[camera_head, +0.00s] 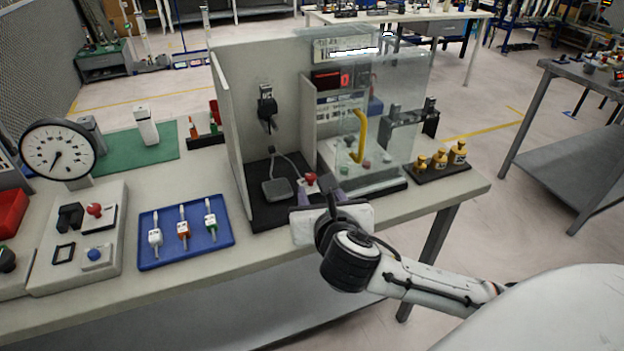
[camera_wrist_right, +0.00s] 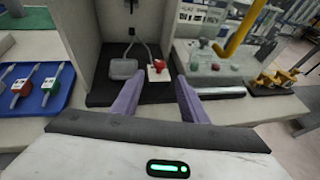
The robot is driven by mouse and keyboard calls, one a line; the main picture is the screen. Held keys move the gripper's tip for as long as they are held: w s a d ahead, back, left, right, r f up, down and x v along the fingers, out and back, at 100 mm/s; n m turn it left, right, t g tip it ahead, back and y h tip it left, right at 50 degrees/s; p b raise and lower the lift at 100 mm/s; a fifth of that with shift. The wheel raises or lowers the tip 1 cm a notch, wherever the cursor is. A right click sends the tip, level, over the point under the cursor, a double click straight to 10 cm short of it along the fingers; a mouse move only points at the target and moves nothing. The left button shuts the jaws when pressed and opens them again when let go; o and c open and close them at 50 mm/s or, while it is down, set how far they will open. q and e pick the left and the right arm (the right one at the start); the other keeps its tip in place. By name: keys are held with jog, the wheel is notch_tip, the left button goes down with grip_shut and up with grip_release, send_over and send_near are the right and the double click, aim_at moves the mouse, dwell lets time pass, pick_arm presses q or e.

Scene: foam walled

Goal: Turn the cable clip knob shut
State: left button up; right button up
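The cable clip shows as a small pale plate (camera_wrist_right: 158,75) with a red knob (camera_wrist_right: 159,64) on the dark floor of a walled booth. In the head view the red knob (camera_head: 310,177) sits just beyond my right gripper (camera_head: 321,193). In the right wrist view my right gripper (camera_wrist_right: 157,98) has its two purple fingers wide apart with nothing between them. The knob lies ahead of the fingers, roughly centred between them, apart from both. A grey cable (camera_head: 289,160) runs to the clip; I cannot tell how the clip grips it. My left gripper is out of view.
A grey box (camera_head: 277,189) sits left of the clip. A blue tray (camera_head: 186,232) and small brass weights (camera_head: 439,158) flank the booth.

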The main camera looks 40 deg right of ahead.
aim_at(311, 179)
jog(key=x, duration=0.9)
jog(key=shift+w+d+f, duration=0.1)
jog(key=shift+w+f, duration=0.1)
grip_shut()
